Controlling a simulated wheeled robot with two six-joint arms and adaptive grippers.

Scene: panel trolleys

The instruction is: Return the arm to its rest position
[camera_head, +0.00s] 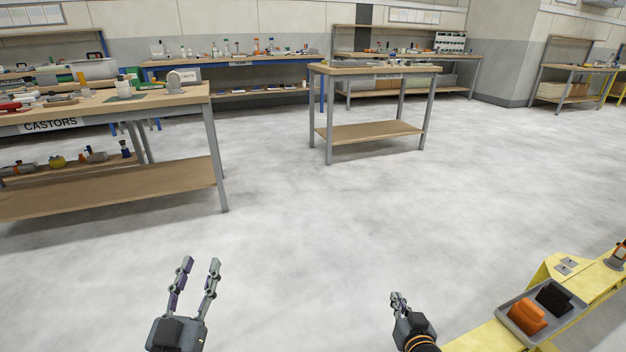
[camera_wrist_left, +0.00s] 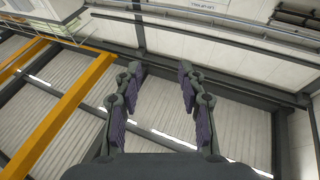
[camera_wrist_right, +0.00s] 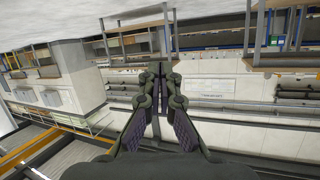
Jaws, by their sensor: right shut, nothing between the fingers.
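My left gripper (camera_head: 201,266) is at the lower left of the head view, over bare floor. Its fingers stand apart with nothing between them. The left wrist view shows the same open fingers (camera_wrist_left: 160,78) against the ceiling beams. My right gripper (camera_head: 397,297) is at the lower middle-right of the head view, left of the yellow trolley (camera_head: 476,341). Its fingertips are together and hold nothing. The right wrist view shows the closed fingertips (camera_wrist_right: 159,70) with the room behind them. Neither gripper touches anything.
A grey tray (camera_head: 570,312) with an orange item (camera_head: 527,317) and a black item (camera_head: 553,298) lies on the yellow trolley. A workbench labelled CASTORS (camera_head: 190,98) stands at left, a smaller table (camera_head: 372,69) further back. The floor (camera_head: 300,220) between is clear.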

